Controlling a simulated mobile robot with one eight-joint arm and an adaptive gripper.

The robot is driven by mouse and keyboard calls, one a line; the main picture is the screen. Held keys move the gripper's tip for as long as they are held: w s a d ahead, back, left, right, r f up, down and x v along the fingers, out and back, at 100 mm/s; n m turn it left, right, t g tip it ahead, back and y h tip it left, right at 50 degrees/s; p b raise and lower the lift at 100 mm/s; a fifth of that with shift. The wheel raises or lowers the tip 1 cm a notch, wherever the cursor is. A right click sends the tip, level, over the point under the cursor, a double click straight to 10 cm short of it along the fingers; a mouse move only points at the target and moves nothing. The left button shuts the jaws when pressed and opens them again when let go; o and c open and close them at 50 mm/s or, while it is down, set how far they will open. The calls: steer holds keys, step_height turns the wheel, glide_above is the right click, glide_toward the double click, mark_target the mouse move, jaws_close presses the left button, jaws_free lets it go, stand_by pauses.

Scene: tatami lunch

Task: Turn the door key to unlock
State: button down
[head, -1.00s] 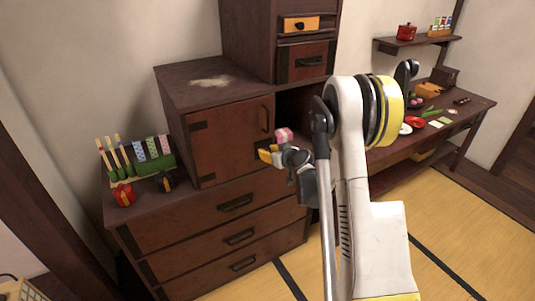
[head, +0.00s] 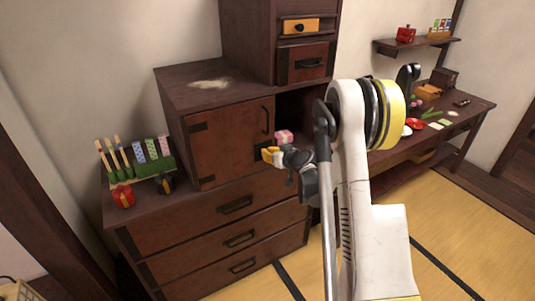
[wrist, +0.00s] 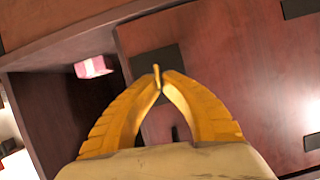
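The cabinet door (head: 228,142) is a shut reddish-brown panel with a dark handle at its upper right. In the wrist view, a small brass key (wrist: 156,72) stands out in front of a black lock plate (wrist: 168,62) on the door. My gripper (wrist: 158,86) has its two yellow fingertips closed together on the key, one on each side. In the head view, my gripper (head: 268,155) is at the door's lower right edge and hides the key. How far the key is turned cannot be told.
A pink-and-white block (head: 284,136) sits in the open compartment right of the door, close to my gripper. A green rack (head: 150,165) with sticks and patterned pieces stands left on the chest. Drawers (head: 238,205) lie below.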

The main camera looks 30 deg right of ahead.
steer(key=m+t+y+b, duration=0.1)
steer(key=m+y+b, duration=0.1)
steer(key=m, duration=0.2)
steer(key=m+t+y+b, duration=0.1)
steer(key=m+y+b, duration=0.1)
steer(key=m, duration=0.2)
steer(key=d+f+m+y+b, duration=0.1)
steer(key=m+y+b, duration=0.1)
steer(key=m, duration=0.2)
steer(key=shift+f+m+t+y, duration=0.1)
steer(key=shift+m+t+y, duration=0.2)
steer(key=shift+t, duration=0.1)
stand_by(0.6)
steer(key=c, duration=1.6)
jaws_free()
steer(key=v, duration=1.2)
